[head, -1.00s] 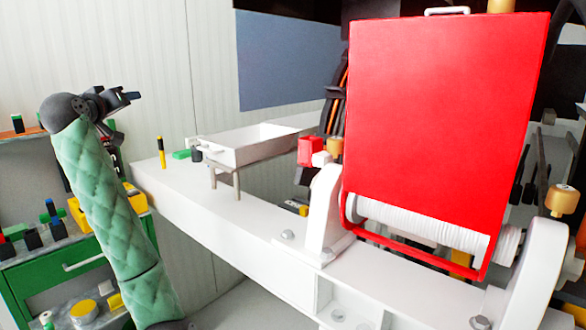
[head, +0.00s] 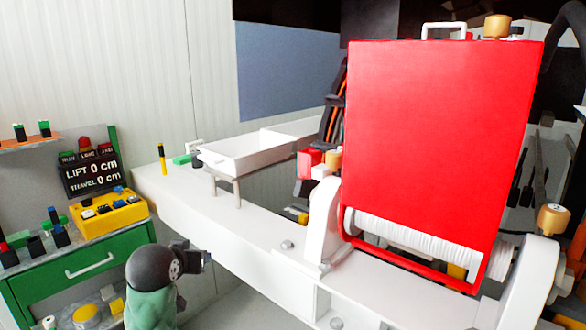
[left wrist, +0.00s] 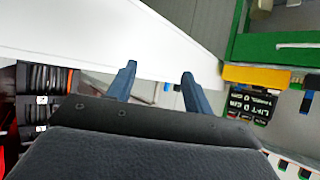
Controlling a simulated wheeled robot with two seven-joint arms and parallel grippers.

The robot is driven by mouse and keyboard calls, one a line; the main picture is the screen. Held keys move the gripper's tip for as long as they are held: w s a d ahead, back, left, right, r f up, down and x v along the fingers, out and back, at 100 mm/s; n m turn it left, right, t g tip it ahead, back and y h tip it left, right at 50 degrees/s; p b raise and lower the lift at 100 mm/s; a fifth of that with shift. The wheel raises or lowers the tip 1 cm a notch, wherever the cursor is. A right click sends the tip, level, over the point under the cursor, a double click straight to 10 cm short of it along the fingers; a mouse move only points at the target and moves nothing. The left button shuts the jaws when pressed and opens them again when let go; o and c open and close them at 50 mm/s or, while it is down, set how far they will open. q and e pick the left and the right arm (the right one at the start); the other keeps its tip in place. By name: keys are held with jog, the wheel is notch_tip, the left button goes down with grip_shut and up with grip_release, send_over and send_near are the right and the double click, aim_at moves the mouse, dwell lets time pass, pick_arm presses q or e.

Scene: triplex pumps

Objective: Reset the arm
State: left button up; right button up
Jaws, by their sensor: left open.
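My left arm comes up from the bottom left of the head view, with its dark wrist and gripper (head: 198,256) low, in front of the white beam (head: 185,200). In the left wrist view the two fingers of this gripper (left wrist: 158,80) stand apart with nothing between them. The white beam (left wrist: 90,35) lies beyond the fingertips in that view. My right gripper does not show in either view.
A red panel (head: 430,150) stands over a white roller on the beam. A white tray (head: 250,150) is on the beam. At left are a green cabinet (head: 80,275), a yellow button box (head: 108,215) and a LIFT/TRAVEL display (head: 90,178) reading 0 cm.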

pick_arm(q)
jog(key=s+d+f+m+g+p, duration=0.1)
jog(key=s+d+f+g, duration=0.3)
jog(key=s+f, duration=1.2)
jog(key=s+d+f+m+g+h+p, duration=0.1)
jog(key=s+d+f+g+p, duration=0.2)
jog(key=s+f, duration=1.3)
jog(key=s+d+g, duration=0.2)
jog(key=s+d, duration=0.1)
jog(key=s, duration=0.4)
jog(key=shift+f+g, duration=0.3)
jog(key=shift+f, duration=0.05)
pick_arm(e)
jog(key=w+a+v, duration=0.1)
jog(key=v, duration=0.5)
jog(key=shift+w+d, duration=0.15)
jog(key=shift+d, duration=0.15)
pick_arm(q)
jog(key=shift+d, duration=0.1)
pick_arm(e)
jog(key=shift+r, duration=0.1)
